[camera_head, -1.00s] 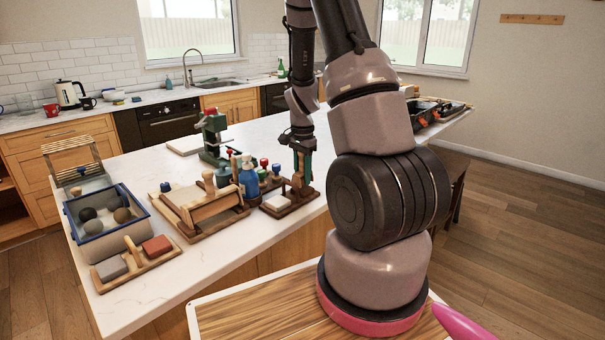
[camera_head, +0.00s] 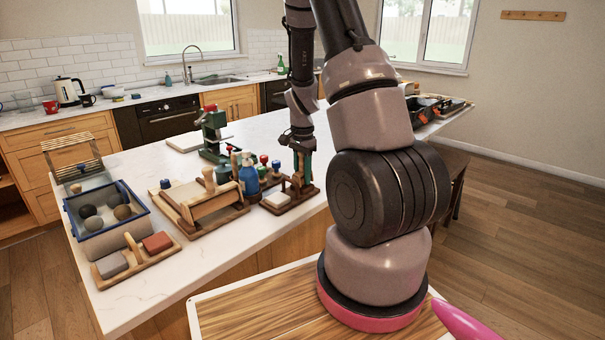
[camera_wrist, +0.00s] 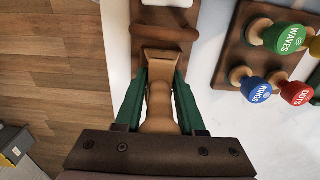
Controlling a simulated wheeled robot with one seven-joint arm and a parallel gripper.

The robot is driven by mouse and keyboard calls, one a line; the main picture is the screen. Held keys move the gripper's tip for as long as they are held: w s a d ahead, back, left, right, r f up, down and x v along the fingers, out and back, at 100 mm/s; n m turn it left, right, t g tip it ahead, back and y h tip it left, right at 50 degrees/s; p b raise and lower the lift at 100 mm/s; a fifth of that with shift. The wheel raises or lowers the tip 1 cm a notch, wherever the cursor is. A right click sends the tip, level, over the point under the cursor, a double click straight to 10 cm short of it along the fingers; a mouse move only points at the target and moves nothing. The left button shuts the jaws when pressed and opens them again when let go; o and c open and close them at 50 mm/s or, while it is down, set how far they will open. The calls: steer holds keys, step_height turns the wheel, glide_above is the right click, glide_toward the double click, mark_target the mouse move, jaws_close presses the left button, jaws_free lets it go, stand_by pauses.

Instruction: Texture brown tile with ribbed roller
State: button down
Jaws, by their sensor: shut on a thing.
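My gripper (camera_head: 301,160) is over the right part of the island counter, pointing down. In the wrist view, its green fingers (camera_wrist: 160,80) are shut on the wooden handle of a roller tool. The tool's wooden roller (camera_wrist: 165,33) lies crosswise beyond the fingertips; its ribbing is too small to make out. The tool is above or on a brown wooden stand (camera_head: 291,203); I cannot tell whether it touches. A reddish-brown tile (camera_head: 157,243) lies in a wooden tray (camera_head: 138,267) at the front left, beside a grey tile (camera_head: 112,264).
A white tile (camera_head: 277,199) sits on the stand. Stamps marked WAVES (camera_wrist: 290,38), RINGS (camera_wrist: 256,90) and DOTS (camera_wrist: 297,93) stand right of my gripper in the wrist view. A blue bottle (camera_head: 249,176), a slab board (camera_head: 206,205) and a blue-rimmed bin (camera_head: 139,204) stand leftward.

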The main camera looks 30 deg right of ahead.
steer(key=shift+s, duration=0.1)
steer(key=shift+s+d, duration=0.15)
steer(key=shift+s, duration=0.4)
steer(key=shift+s+d, duration=0.1)
steer(key=shift+s, duration=0.15)
stand_by(0.4)
steer(key=shift+w, duration=0.3)
steer(key=shift+w+a+r, duration=0.15)
steer(key=shift+w+a, duration=0.1)
steer(key=shift+w, duration=0.2)
steer(key=shift+w, duration=0.15)
stand_by(0.4)
